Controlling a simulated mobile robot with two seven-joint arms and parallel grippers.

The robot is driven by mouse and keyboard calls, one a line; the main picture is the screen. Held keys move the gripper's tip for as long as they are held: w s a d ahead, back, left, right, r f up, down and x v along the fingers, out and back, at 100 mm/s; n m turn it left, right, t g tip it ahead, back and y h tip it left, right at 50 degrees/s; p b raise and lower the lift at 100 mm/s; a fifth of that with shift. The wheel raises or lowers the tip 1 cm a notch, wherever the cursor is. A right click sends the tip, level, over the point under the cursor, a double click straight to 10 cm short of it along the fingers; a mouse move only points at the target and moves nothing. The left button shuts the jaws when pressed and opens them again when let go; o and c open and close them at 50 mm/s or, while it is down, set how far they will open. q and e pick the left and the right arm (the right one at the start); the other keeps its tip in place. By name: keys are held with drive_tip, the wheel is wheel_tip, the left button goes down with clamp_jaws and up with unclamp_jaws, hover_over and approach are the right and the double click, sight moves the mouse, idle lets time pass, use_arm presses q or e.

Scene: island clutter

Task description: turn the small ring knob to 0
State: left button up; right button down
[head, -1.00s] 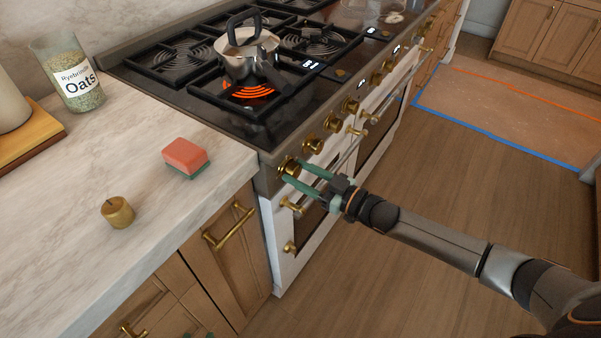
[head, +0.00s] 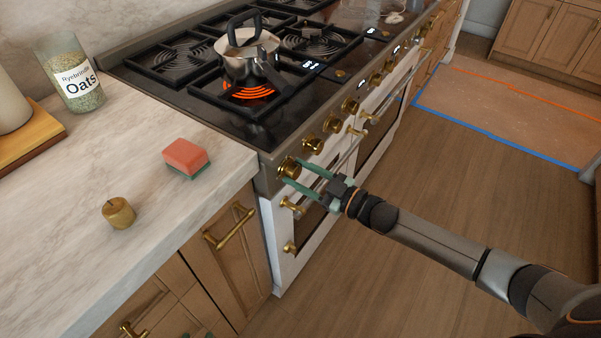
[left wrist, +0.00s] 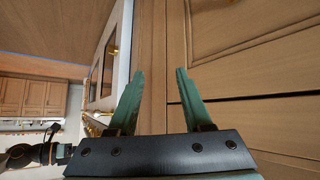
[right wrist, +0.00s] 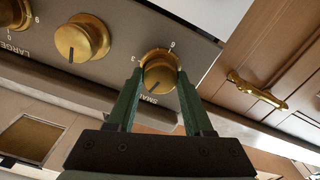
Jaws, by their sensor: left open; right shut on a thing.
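The small ring knob (head: 289,167) is a brass knob at the near end of the stove's front panel. In the right wrist view the knob (right wrist: 160,76) sits between the fingertips, with a partly hidden "SMAL" label and small digits around it. I cannot read its pointer clearly. My right gripper (head: 297,172) is shut on it, with one finger on each side. My left gripper (left wrist: 155,72) is open and empty, facing wooden cabinet fronts in the left wrist view. Only a bit of it shows at the head view's bottom edge.
A kettle (head: 248,58) stands over a glowing orange burner.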

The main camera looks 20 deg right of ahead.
drive_tip(key=shift+n, duration=1.6)
drive_tip(key=shift+c, duration=1.4)
unclamp_jaws()
drive_tip(key=v, duration=1.2)
drive_tip(key=shift+s+p, duration=0.2)
drive_tip(key=shift+p, duration=0.1)
drive_tip(key=shift+d, duration=0.15)
